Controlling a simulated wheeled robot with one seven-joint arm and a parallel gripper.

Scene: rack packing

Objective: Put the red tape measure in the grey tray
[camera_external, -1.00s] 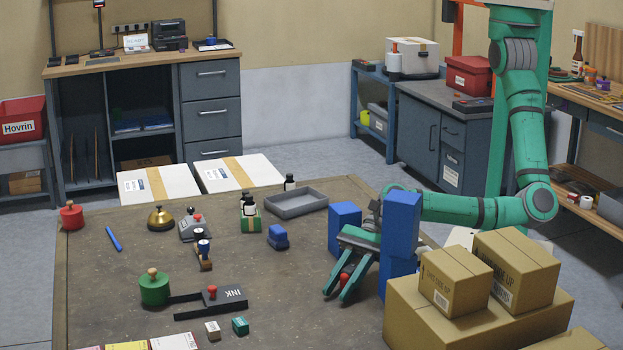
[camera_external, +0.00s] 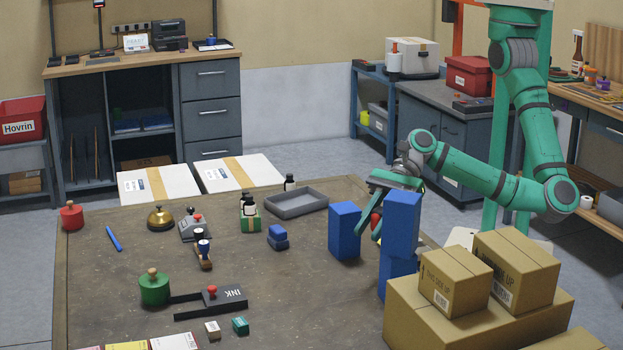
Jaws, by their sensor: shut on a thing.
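The red tape measure (camera_external: 376,219) shows as a small red shape between the fingers of my gripper (camera_external: 369,232), partly hidden by the fingers and a tall blue block. My gripper is shut on it and holds it above the right side of the table, pointing down. The grey tray (camera_external: 323,198) lies at the back of the table, to the left of and behind my gripper. It is a shallow rectangle and looks empty.
Blue blocks (camera_external: 344,231) stand beside my gripper, with a tall blue stack (camera_external: 402,225) on its right. Cardboard boxes (camera_external: 516,268) are at the front right. Small dark bottles (camera_external: 289,183) stand near the tray.

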